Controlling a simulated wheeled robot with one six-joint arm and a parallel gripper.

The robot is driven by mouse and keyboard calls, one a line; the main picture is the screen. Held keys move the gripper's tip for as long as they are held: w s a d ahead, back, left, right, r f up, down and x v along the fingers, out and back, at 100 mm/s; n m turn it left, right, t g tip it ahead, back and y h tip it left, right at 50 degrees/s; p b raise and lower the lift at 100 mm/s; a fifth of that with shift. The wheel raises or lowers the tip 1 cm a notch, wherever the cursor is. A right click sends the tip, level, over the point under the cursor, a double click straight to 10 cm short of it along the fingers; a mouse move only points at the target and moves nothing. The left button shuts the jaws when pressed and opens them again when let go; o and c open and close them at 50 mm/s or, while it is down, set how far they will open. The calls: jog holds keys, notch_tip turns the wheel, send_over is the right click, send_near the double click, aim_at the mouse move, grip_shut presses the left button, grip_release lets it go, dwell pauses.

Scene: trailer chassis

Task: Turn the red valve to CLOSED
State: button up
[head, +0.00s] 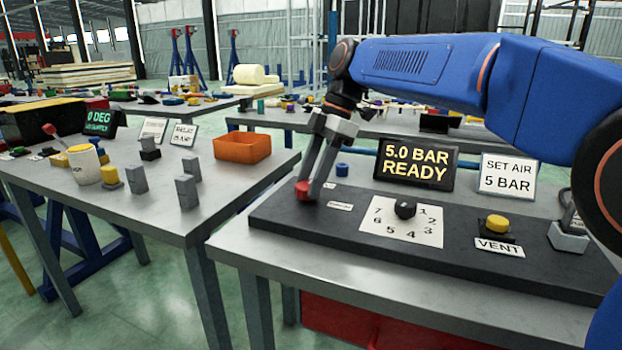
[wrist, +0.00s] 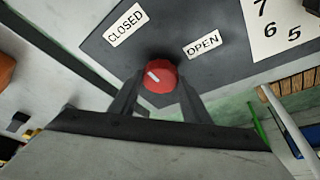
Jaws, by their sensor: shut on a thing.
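The red valve (head: 302,190) is a small round knob at the left end of the dark panel; it also shows in the wrist view (wrist: 162,79). Its white mark points up and left in the wrist view, toward the side of the CLOSED label (wrist: 126,28) and away from the OPEN label (wrist: 202,43). My gripper (head: 307,186) reaches down onto the valve from above. In the wrist view my gripper (wrist: 160,90) has a finger on each side of the knob, shut on it. The fingers hide part of the knob's sides.
On the same panel are a black dial (head: 405,208) on a numbered plate and a yellow VENT button (head: 497,223). A display (head: 415,164) reads 5.0 BAR READY. A sign (head: 508,175) says SET AIR 5 BAR. An orange bin (head: 242,148) stands on the left table.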

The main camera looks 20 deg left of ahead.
dwell(0.3)
jog(key=o, duration=1)
jog(key=shift+o, duration=0.2)
jog(key=v, duration=1.7)
jog(key=shift+r, duration=0.2)
